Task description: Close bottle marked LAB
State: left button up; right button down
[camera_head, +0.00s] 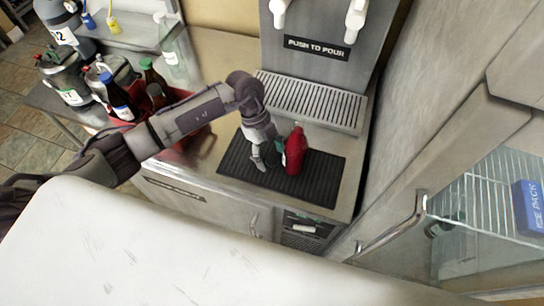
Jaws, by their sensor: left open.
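My left gripper (268,157) is open above the black ribbed mat (320,184) on the counter, close beside a red object (296,151). The red object looks like a bottle or jug standing on the mat, with a small teal patch at its left side. I cannot tell whether the gripper touches it. No LAB marking is readable in this view. My right gripper is out of view.
A dispenser with a drip grille (312,101) stands behind the mat. A glass-door cabinet (485,220) with wire shelves and a blue ice pack (529,207) is at the right. A clear bottle (173,50) and large jugs (64,80) are at the upper left.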

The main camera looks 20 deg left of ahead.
aim_at(270, 157)
pick_arm(q)
jog(key=c, duration=0.8)
jog(key=shift+r, duration=0.1)
notch_tip(270, 157, up, 18)
jog(key=b, duration=0.4)
dwell(0.3)
